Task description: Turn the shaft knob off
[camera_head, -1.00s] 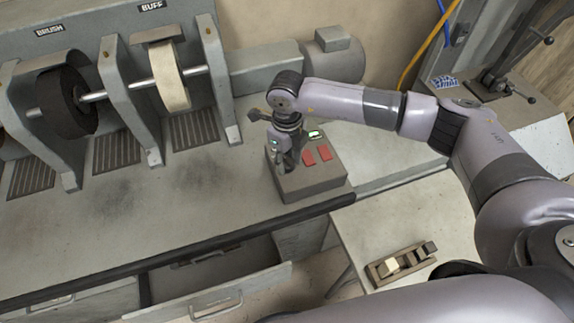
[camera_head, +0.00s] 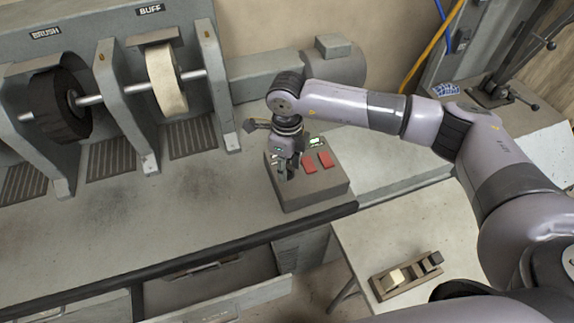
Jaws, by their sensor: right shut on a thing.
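My right gripper (camera_head: 287,173) points down over the left part of this face, left of the red switches. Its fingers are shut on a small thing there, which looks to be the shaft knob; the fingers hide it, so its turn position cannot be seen. My left gripper is not in view.
A black brush wheel (camera_head: 62,104) and a pale buff wheel (camera_head: 166,80) sit on a shaft at the left. A motor housing (camera_head: 340,65) is behind my right arm. A small wooden holder (camera_head: 407,277) lies on the lower side table. The bench left of the box is clear.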

